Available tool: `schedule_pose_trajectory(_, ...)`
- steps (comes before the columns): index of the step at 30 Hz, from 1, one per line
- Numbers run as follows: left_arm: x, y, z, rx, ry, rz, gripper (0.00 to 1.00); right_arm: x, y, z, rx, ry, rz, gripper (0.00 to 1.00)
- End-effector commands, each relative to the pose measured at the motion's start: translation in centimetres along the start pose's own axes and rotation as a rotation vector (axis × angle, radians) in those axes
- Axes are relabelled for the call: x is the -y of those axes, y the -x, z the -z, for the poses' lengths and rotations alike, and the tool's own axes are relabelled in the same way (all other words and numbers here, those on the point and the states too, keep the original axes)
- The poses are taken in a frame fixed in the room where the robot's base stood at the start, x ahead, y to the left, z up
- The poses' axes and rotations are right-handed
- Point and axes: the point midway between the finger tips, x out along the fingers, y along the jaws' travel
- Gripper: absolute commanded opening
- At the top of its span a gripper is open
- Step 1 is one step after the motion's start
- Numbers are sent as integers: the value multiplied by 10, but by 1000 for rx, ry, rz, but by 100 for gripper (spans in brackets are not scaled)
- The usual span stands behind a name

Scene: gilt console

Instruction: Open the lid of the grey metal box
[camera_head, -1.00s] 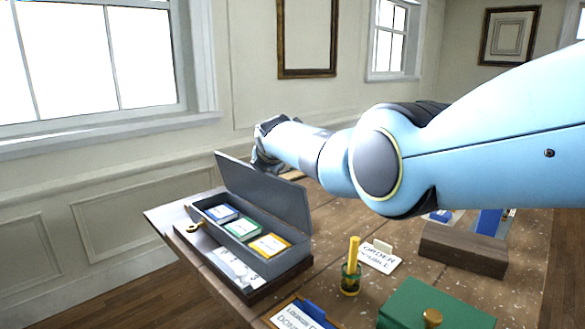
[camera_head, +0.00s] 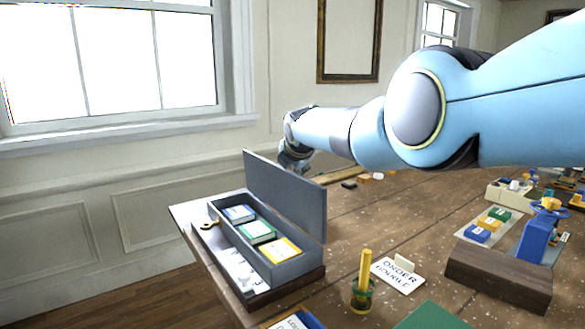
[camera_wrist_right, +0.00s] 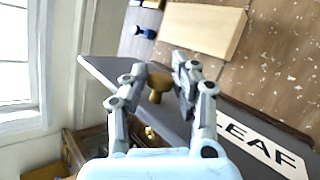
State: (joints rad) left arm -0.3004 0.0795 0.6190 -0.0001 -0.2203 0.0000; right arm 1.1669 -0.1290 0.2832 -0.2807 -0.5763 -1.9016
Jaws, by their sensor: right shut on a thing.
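The grey metal box (camera_head: 292,268) sits on a dark base at the table's left end. Its lid (camera_head: 285,195) stands up roughly upright along the box's far side, so the inside shows. The right wrist view shows the lid's dark outer face (camera_wrist_right: 235,120) with a white "LEAF" plate (camera_wrist_right: 262,138) and a brass knob (camera_wrist_right: 157,84). My right gripper (camera_head: 296,160) is behind the lid in the head view, its fingertips partly hidden. In the right wrist view its fingers (camera_wrist_right: 158,80) are closed around the knob. My left gripper is not in view.
Blue, green and yellow packets (camera_head: 257,231) lie inside the box. A pale wooden block (camera_wrist_right: 203,28) lies beyond the lid.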

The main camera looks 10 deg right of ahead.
Motion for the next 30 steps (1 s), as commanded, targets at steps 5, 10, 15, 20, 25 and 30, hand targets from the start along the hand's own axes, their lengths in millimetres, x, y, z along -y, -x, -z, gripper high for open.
schedule_pose_trajectory(5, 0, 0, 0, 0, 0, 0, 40, 6, -2, 7, -11, 0, 12, 47)
schedule_pose_trajectory(10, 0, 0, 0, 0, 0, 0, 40, 4, -2, 5, -8, 0, 8, 50)
schedule_pose_trajectory(15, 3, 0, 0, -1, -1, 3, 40, 3, -1, 4, -6, 0, 6, 50)
schedule_pose_trajectory(20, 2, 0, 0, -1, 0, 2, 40, 2, 2, 4, -4, -1, 4, 50)
schedule_pose_trajectory(25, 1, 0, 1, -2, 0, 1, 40, 1, 11, 4, -3, 0, 4, 50)
schedule_pose_trajectory(30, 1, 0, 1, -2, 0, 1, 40, 3, 27, 5, -6, -2, 3, 50)
